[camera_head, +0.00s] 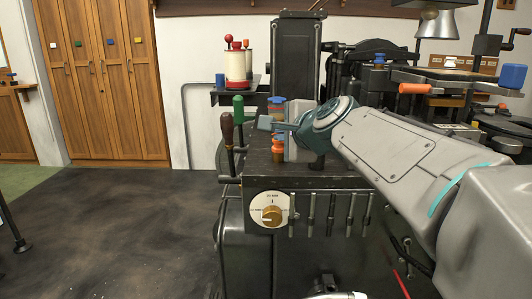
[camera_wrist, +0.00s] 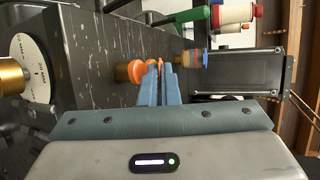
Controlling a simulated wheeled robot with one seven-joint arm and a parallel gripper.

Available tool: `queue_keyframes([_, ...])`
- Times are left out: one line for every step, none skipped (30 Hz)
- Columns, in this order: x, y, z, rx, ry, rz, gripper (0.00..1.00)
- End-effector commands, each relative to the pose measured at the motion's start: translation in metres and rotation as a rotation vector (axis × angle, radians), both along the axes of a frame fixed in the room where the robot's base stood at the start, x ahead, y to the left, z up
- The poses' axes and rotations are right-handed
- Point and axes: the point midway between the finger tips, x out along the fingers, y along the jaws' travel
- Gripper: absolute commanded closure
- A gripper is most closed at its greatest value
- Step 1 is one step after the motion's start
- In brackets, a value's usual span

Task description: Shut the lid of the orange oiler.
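The orange oiler (camera_head: 278,147) stands on top of the dark machine, below my gripper (camera_head: 266,123). In the wrist view, which is turned sideways, the oiler's brass base and orange cup (camera_wrist: 134,71) show just beyond and left of the fingertips (camera_wrist: 159,70). Its thin orange lid (camera_wrist: 159,63) appears raised off the cup, right at the fingertips. The two blue fingers lie close together, with only a narrow gap. Whether they touch the lid is not clear. The fingers and wrist hide part of the oiler in the head view.
A blue-topped oiler (camera_head: 276,104) stands behind my gripper. Green (camera_head: 238,108) and dark red (camera_head: 228,130) lever handles rise to the left. A dial (camera_head: 270,210) and several small levers line the machine's front. A tall dark column (camera_head: 296,55) stands behind. The floor at left is clear.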

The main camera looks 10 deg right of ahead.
Motion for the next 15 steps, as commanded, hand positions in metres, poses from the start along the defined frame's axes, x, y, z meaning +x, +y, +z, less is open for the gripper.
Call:
queue_keyframes([-0.0008,0.0002,-0.0122,-0.005,-0.022,0.000,1.00])
queue_keyframes([-0.0011,0.0000,-0.0129,-0.007,-0.036,0.000,1.00])
queue_keyframes([-0.0015,0.0001,-0.0138,-0.010,-0.053,0.000,1.00])
queue_keyframes([-0.0018,0.0003,-0.0145,-0.011,-0.066,0.000,1.00])
queue_keyframes([-0.0021,0.0005,-0.0152,-0.014,-0.078,0.001,1.00])
queue_keyframes([-0.0024,0.0006,-0.0162,-0.018,-0.094,0.001,1.00])
queue_keyframes([-0.0026,0.0007,-0.0167,-0.020,-0.105,0.001,1.00])
queue_keyframes([-0.0028,0.0006,-0.0170,-0.022,-0.116,0.001,1.00])
queue_keyframes([-0.0030,0.0007,-0.0176,-0.025,-0.131,0.001,1.00])
queue_keyframes([-0.0031,0.0009,-0.0180,-0.026,-0.140,0.001,1.00])
queue_keyframes([-0.0033,0.0010,-0.0184,-0.028,-0.150,0.001,1.00])
queue_keyframes([-0.0034,0.0008,-0.0190,-0.031,-0.162,0.001,1.00])
queue_keyframes([-0.0034,0.0007,-0.0192,-0.034,-0.170,0.000,1.00])
queue_keyframes([-0.0034,0.0005,-0.0195,-0.034,-0.177,0.000,1.00])
queue_keyframes([-0.0036,0.0005,-0.0195,-0.035,-0.188,0.000,1.00])
